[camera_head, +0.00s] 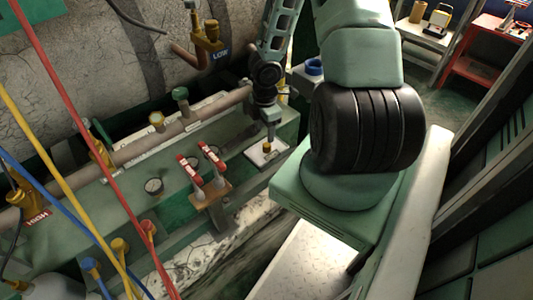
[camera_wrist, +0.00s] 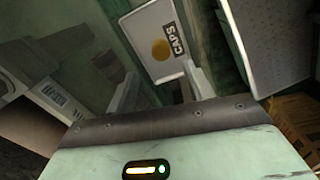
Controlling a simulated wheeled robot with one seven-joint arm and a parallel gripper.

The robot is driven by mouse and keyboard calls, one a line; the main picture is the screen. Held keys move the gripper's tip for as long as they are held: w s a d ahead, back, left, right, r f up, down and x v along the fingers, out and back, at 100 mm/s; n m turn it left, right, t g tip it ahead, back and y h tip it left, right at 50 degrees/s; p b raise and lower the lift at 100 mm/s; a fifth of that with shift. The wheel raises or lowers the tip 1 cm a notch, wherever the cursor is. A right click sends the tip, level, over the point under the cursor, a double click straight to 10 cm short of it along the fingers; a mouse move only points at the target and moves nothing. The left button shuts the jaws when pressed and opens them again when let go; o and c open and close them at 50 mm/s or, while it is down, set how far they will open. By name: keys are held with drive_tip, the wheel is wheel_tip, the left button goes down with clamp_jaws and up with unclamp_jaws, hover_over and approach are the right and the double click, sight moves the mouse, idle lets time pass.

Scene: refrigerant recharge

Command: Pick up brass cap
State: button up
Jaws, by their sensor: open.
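The brass cap (camera_head: 267,147) sits in a small white tray (camera_head: 256,157) on the green bench, below my gripper (camera_head: 269,132). In the wrist view, the brass cap (camera_wrist: 161,49) shows as a round gold disc on the white tray (camera_wrist: 141,27), beside the printed word CAPS. My gripper (camera_wrist: 163,85) is open in the wrist view, one pale finger on each side, with nothing between them. The cap lies beyond the fingertips, apart from them. In the head view the fingers are small and partly merge with the dark wrist.
Red-handled valves (camera_head: 200,165) stand left of the tray. A brass pipe (camera_head: 180,127) runs behind it, and a LOW coupler (camera_head: 210,45) hangs above. Red, yellow and blue hoses cross the left side. A red cart (camera_head: 475,68) stands at the back right.

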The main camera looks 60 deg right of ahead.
sight(266, 144)
drive_tip(key=shift+s+d+f+b, duration=0.1)
drive_tip(key=shift+f+b, duration=0.7)
drive_tip(key=shift+f, duration=0.7)
drive_tip(key=shift+s+f+b, duration=0.1)
drive_tip(key=shift+f+b, duration=0.7)
drive_tip(key=shift+f, duration=0.7)
drive_tip(key=shift+c, duration=0.3)
drive_tip(key=c, duration=1)
